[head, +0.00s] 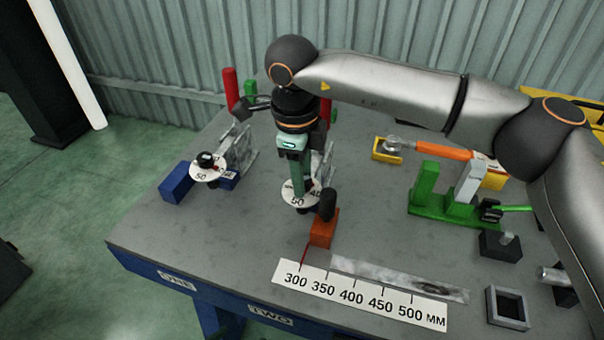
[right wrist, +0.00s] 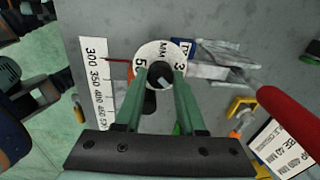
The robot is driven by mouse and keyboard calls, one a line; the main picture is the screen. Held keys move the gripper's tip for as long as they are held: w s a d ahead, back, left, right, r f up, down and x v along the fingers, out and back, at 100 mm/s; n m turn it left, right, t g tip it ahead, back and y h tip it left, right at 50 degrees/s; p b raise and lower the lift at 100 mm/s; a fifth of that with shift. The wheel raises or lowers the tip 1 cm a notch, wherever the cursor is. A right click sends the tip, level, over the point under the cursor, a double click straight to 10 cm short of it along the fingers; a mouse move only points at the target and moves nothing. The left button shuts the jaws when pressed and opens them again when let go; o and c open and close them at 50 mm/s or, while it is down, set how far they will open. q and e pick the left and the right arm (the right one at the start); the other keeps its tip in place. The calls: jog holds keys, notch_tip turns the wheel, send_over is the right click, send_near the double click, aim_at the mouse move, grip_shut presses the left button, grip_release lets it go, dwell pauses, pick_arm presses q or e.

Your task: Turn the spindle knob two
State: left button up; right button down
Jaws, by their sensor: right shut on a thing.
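Spindle knob two is a small black knob (right wrist: 160,76) at the centre of a white numbered dial (right wrist: 147,55). In the head view this dial (head: 297,200) lies near the middle of the table, behind the orange block. My right gripper (head: 300,186) points down over it from above. In the right wrist view its two green fingers (right wrist: 161,82) are shut on the knob, one on each side. In the head view the fingers hide the knob. The other spindle's black knob (head: 205,159) and white dial (head: 208,171) stand to the left, untouched. My left gripper is not in view.
An orange block (head: 323,229) with a black upright handle stands close in front of the dial. A white millimetre scale (head: 360,297) lies at the front edge. A green bracket (head: 440,201) and yellow tray (head: 385,153) are right. A red cylinder (head: 230,88) stands behind left.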

jog(key=n, duration=0.4)
jog(key=shift+n, duration=2.2)
jog(key=c, duration=0.5)
grip_release()
notch_tip(320, 180, up, 13)
jog(key=s+p, duration=0.1)
jog(key=shift+a+f, duration=0.2)
jog(key=shift+s, duration=0.1)
